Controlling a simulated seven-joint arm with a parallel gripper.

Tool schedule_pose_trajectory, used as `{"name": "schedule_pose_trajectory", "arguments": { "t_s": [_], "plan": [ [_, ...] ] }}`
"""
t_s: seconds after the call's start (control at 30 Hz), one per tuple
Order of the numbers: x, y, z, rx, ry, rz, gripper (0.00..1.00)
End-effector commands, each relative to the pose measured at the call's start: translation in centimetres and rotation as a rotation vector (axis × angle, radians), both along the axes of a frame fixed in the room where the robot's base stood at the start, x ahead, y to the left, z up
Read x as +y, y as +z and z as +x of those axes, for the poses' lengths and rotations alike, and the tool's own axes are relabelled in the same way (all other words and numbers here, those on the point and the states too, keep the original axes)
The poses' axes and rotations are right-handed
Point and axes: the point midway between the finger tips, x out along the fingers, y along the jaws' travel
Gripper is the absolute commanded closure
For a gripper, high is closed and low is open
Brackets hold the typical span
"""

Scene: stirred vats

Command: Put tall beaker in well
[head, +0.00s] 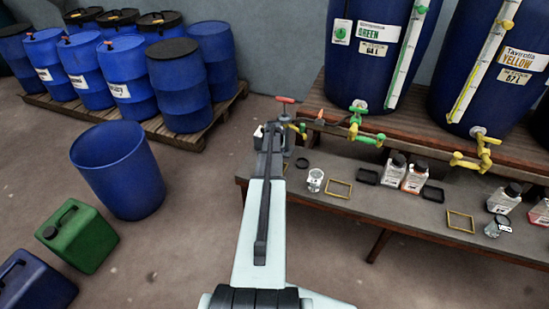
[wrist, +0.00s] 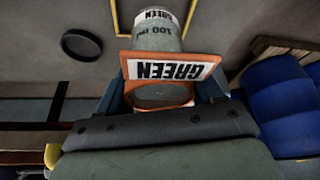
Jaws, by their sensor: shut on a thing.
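My gripper (wrist: 162,92) is shut around a clear beaker (wrist: 157,42) that I take as the tall beaker. The beaker carries a "GREEN" and "100 ml" print, and an orange-framed "GREEN" plate (wrist: 170,68) lies across it between the fingers. In the head view my own arm hides most of the gripper and what it holds. A yellow square frame, likely a well, shows at the top of the wrist view (wrist: 122,20). In the head view yellow frames lie on the bench, one near (head: 338,189) and one further right (head: 461,222).
A small clear labelled vessel (head: 315,180) stands left of the nearer frame. Bottles (head: 415,178) and black trays (head: 367,176) share the bench (head: 345,213). Taps (head: 478,150) jut from the blue vats (head: 385,60). An open blue drum (head: 118,172) and a green can (head: 77,237) stand on the floor.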

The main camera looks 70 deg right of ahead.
Motion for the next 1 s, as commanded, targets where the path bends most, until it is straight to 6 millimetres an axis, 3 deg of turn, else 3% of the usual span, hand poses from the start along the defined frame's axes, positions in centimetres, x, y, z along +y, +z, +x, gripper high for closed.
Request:
{"name": "schedule_pose_trajectory", "arguments": {
  "t_s": [0.43, 0.83, 0.87, 1.0],
  "plan": [
    [-0.1, -4.2, 0.0, 0.000, 0.000, 0.000, 0.64],
    [0.0, -4.6, 0.0, 0.000, 0.000, -0.001, 0.64],
    [0.0, -4.7, 0.0, 0.000, 0.000, -0.001, 0.33],
    [0.0, -4.6, 0.0, 0.000, 0.000, -0.001, 0.20]
  ]
}}
